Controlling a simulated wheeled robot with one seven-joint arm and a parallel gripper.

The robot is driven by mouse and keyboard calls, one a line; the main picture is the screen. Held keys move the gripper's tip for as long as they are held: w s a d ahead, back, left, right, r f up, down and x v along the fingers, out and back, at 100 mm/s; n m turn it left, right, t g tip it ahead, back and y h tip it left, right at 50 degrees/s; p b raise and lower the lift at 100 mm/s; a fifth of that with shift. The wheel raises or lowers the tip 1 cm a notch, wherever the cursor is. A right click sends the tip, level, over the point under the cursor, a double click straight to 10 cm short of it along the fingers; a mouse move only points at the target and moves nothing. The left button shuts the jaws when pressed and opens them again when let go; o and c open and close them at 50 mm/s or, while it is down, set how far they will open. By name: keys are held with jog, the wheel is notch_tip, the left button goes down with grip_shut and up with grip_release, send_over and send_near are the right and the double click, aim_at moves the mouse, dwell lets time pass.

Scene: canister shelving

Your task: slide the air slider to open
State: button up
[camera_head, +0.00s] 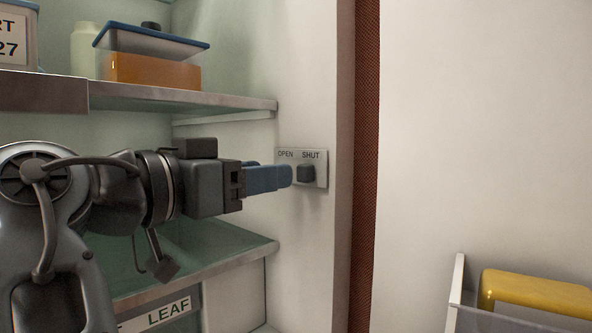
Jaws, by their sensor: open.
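The air slider is a small dark knob (306,173) on a light metal plate (320,173) fixed to the white side wall. The plate reads OPEN at the left and SHUT at the right, and the knob sits under SHUT. My gripper (288,176) has blue fingers and comes in from the left at the knob's height. Its tips end just left of the knob and cover the plate's left part. I cannot tell whether they touch the knob. The gap between the fingers is hidden from this side.
A shelf (200,101) above my arm bears a blue-lidded container (152,71) with orange contents. A lower shelf (225,260) runs beneath, with a LEAF label (168,312). A reddish-brown strip (365,160) lies right of the plate. A yellow object (535,290) sits in a bin at lower right.

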aim_at(301, 170)
jog(key=p+x, duration=0.1)
jog(key=x, duration=0.5)
jog(key=shift+w+d, duration=0.15)
jog(key=shift+w, duration=0.1)
jog(key=shift+c, duration=0.4)
grip_shut()
